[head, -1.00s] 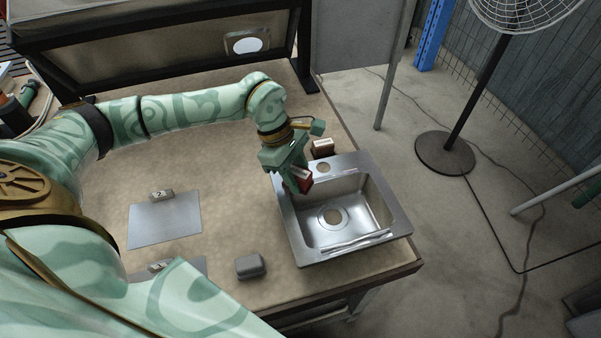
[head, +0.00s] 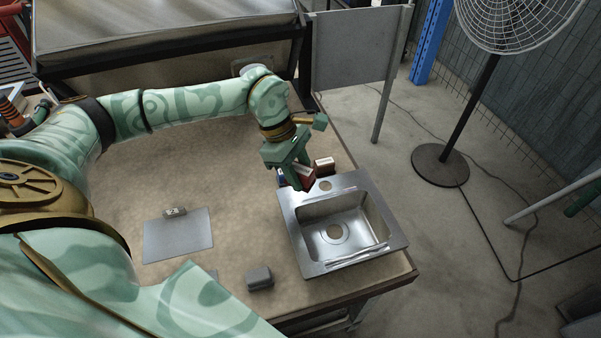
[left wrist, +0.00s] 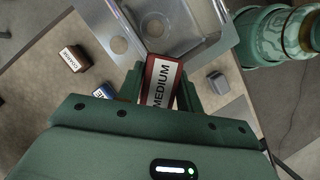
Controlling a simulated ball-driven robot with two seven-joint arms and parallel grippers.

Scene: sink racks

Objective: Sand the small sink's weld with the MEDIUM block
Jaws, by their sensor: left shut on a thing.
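The MEDIUM block (left wrist: 161,82), red-brown with a white label, is between the fingers of my left gripper (left wrist: 157,92) in the left wrist view. In the head view my left gripper (head: 297,182) is shut on it at the far left corner of the small sink (head: 290,232). I cannot tell whether the block touches anything below. The steel sink lies on the bench's right end, with a pale raised line, perhaps the weld, along its near rim. My right gripper is not in view.
A brown labelled block (head: 324,165) stands behind the sink, and a blue one (head: 282,178) is close beside my left gripper. A grey block (head: 259,279) lies left of the sink. A flat metal sheet (head: 180,240) with a small tag is further left. The bench middle is clear.

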